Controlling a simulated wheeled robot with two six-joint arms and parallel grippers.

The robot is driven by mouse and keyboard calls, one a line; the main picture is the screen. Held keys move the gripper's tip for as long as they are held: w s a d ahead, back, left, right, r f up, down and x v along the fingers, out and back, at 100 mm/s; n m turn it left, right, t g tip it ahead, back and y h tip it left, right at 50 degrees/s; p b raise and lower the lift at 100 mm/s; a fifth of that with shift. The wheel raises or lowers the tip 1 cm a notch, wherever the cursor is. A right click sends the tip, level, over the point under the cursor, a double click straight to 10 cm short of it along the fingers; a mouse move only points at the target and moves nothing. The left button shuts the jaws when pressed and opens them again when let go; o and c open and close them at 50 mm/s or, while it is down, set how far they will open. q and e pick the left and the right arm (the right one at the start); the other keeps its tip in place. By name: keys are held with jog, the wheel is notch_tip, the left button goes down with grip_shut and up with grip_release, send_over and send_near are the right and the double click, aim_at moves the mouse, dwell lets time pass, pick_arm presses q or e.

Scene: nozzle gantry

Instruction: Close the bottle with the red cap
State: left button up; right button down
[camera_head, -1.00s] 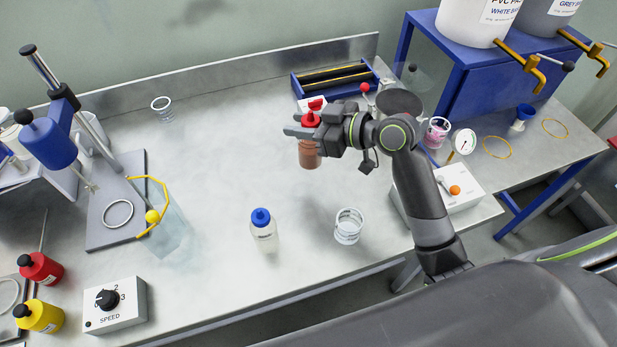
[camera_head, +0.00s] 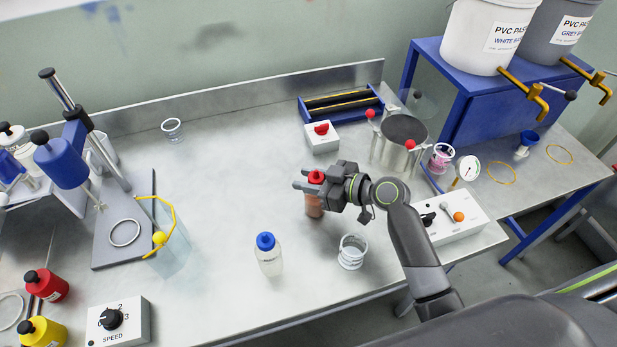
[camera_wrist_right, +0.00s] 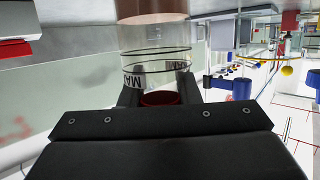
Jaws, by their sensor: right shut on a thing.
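My right gripper (camera_head: 306,184) is shut around the upper part of a clear bottle with brownish contents (camera_head: 314,207), held upright over the middle of the bench. The red cap (camera_head: 317,177) shows at the bottle's top, just above the fingers. In the right wrist view the bottle (camera_wrist_right: 155,40) appears upside down, with dark bands and lettering, and dark red (camera_wrist_right: 158,98) shows between the fingers. The fingers partly hide the join between cap and bottle, so I cannot tell how tightly it sits. Whether the bottle's base touches the bench is unclear. My left gripper is not in view.
A blue-capped bottle (camera_head: 268,260) and a clear beaker (camera_head: 352,254) stand in front of the held bottle. A white box with a red button (camera_head: 321,138) and a metal pot (camera_head: 400,150) stand behind it.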

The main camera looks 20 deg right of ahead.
jog(key=shift+f, duration=0.15)
jog(key=c, duration=1.1)
grip_release()
jog(key=shift+r, duration=0.2)
jog(key=shift+s+d, duration=0.2)
jog(key=shift+d, duration=0.1)
jog(key=b+v, duration=0.3)
jog(key=v, duration=0.8)
